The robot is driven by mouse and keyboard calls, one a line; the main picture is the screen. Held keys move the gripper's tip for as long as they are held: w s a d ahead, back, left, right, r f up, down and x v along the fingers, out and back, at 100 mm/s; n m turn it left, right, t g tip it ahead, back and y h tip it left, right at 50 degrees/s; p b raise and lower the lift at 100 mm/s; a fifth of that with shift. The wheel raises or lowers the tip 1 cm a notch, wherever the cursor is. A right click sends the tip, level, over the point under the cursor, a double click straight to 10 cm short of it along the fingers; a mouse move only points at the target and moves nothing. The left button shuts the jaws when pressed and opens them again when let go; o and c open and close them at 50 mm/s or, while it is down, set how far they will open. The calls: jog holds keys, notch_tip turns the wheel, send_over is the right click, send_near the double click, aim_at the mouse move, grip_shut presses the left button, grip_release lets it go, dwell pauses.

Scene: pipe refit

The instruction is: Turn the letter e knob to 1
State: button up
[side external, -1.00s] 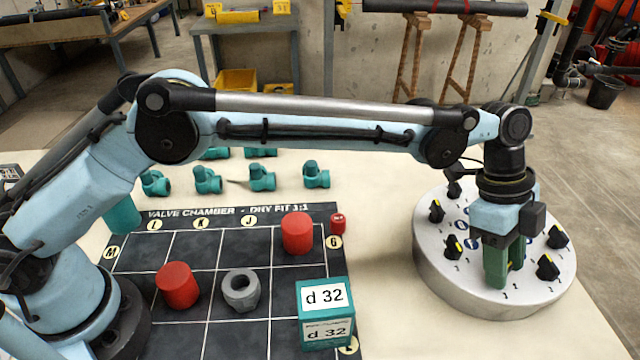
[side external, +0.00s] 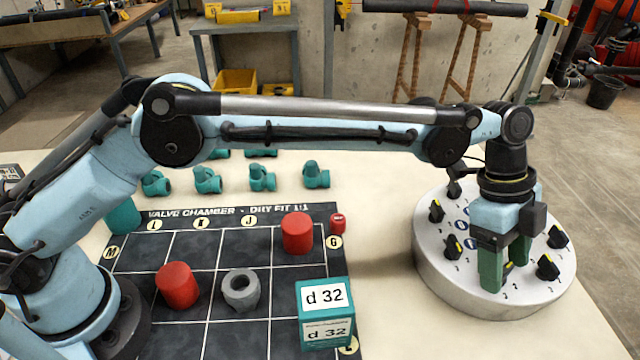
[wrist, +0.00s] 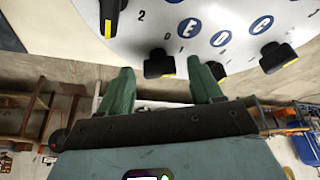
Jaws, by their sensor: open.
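The round pale dial plate (side external: 440,270) stands at the right and carries several black knobs with yellow marks. In the wrist view, a blue letter E disc (wrist: 190,27) shows on the plate, and the nearest black knob (wrist: 158,61) is below and left of it. My gripper (side external: 505,276) points down over the front of the plate with its green fingers spread. In the wrist view, my gripper (wrist: 160,70) has one finger on each side of that knob, with no visible grip. The fingers partly hide this knob in the side view, and its exact setting is unclear.
Neighbouring knobs stand close by; one (wrist: 216,70) is right beside the right finger in the wrist view. A black grid board (side external: 230,225) with red caps, a grey nut and a teal d 32 block (side external: 325,312) lies to the left. Teal fittings (side external: 262,178) stand behind it.

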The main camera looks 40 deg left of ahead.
jog(key=v, duration=1.2)
jog(key=shift+r, duration=0.1)
